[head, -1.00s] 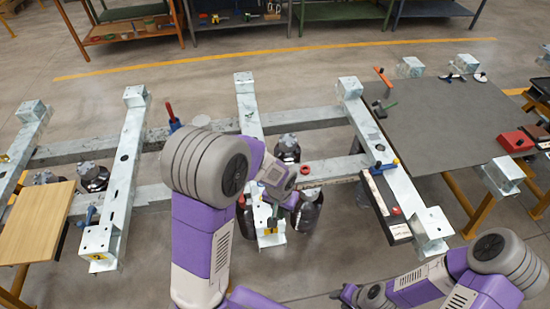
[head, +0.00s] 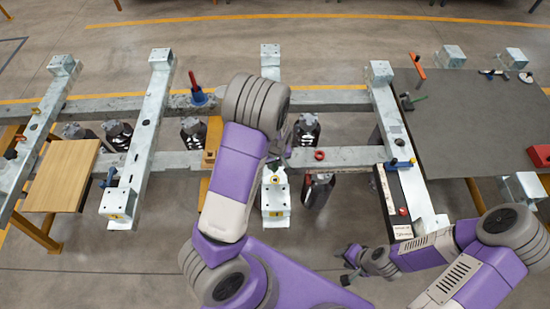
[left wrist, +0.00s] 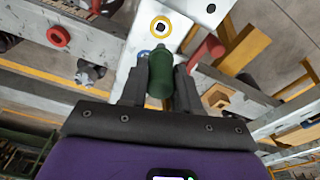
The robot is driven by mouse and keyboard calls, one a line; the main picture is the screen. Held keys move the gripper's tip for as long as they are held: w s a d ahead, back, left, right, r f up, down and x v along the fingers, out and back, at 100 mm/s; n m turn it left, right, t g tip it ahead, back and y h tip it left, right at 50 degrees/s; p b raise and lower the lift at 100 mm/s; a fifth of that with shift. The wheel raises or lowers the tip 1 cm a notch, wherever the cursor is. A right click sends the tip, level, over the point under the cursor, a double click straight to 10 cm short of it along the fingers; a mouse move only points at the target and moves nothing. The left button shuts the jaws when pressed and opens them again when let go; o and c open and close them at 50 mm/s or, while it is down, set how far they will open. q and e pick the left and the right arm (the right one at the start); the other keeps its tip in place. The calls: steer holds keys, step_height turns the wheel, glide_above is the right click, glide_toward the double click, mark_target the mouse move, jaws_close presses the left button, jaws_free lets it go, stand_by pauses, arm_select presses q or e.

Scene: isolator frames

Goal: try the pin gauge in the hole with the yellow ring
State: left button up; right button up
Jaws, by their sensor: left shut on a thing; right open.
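My left gripper (left wrist: 158,75) is shut on the green handle of the pin gauge (left wrist: 161,72) in the left wrist view. The yellow ring (left wrist: 160,27) lies around a dark hole on a pale steel beam, just beyond the handle in that view. The hole shows open. The gauge's pin cannot be made out. In the head view the left gripper (head: 279,152) is partly behind my own arm, above the middle beam, and the yellow ring (head: 274,180) shows small on the beam's near end. My right gripper (head: 350,265) is open and empty, low at the right.
A red ring (head: 319,155) lies on the cross rail right of the left gripper; a blue ring (left wrist: 144,53) is partly hidden beside the handle. A red-handled tool (head: 195,90) stands on the rail at left. A grey table (head: 480,125) is at right, a wooden board (head: 62,175) at left.

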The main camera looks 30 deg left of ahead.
arm_select(q)
steer(key=shift+f+b, duration=1.85)
steer(key=shift+f, duration=0.4)
steer(key=shift+r, duration=0.1)
steer(key=shift+d, duration=0.1)
steer(key=shift+f+b, duration=2.05)
steer(key=shift+f, duration=0.65)
steer(key=shift+r, duration=0.15)
steer(key=shift+r+p, duration=3.2)
steer(key=shift+r, duration=0.45)
